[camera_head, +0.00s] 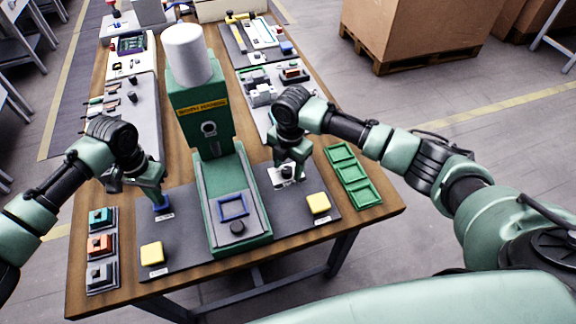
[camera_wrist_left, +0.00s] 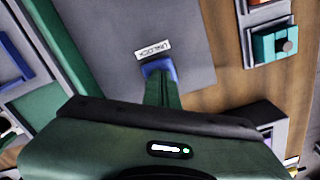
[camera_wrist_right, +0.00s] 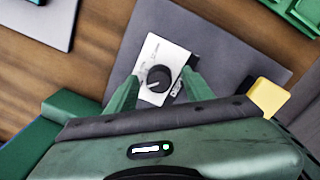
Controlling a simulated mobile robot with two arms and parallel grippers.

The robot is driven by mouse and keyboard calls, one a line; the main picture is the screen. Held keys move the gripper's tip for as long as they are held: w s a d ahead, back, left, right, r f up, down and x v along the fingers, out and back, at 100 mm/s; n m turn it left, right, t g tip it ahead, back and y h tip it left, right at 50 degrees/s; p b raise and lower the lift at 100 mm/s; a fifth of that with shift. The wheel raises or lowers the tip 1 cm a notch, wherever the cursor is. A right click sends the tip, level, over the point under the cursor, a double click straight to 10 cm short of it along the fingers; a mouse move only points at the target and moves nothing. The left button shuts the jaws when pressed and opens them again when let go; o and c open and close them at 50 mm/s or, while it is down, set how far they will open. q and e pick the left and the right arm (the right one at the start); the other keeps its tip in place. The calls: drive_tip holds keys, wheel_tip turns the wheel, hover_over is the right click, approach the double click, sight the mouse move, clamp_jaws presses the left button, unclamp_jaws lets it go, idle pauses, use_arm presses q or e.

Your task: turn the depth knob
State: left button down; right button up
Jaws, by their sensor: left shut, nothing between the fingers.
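The depth knob (camera_wrist_right: 159,78) is a round black knob with a white pointer line on a white plate (camera_wrist_right: 152,60) with small printed marks. In the head view the plate (camera_head: 284,177) sits on the grey mat right of the green machine. My right gripper (camera_wrist_right: 158,88) has its fingers apart on either side of the knob; I cannot tell whether they touch it. My left gripper (camera_wrist_left: 160,75) is shut with nothing between its fingers. Its tips are at a blue button (camera_wrist_left: 156,68) beside an UNLOCK label (camera_wrist_left: 153,49); the tips partly hide the button.
The green machine (camera_head: 203,107) with a white cylinder (camera_head: 187,55) stands between my arms. Yellow buttons (camera_head: 152,253) (camera_head: 318,204) are on both mats near the front. Green trays (camera_head: 352,175) lie at the right edge, and several switch boxes (camera_head: 101,245) at the left.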

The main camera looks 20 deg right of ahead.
use_arm(q)
drive_tip(key=shift+f, duration=0.1)
use_arm(e)
drive_tip(key=shift+r, duration=0.1)
wheel_tip(320, 180, up, 12)
drive_tip(key=shift+s+d, duration=0.2)
drive_tip(key=shift+s, duration=0.05)
wheel_tip(320, 180, up, 8)
drive_tip(key=p, duration=0.8)
hover_over(290, 171)
use_arm(q)
wheel_tip(290, 171, up, 7)
drive_tip(key=shift+r, duration=0.1)
use_arm(e)
drive_tip(key=shift+w, duration=0.1)
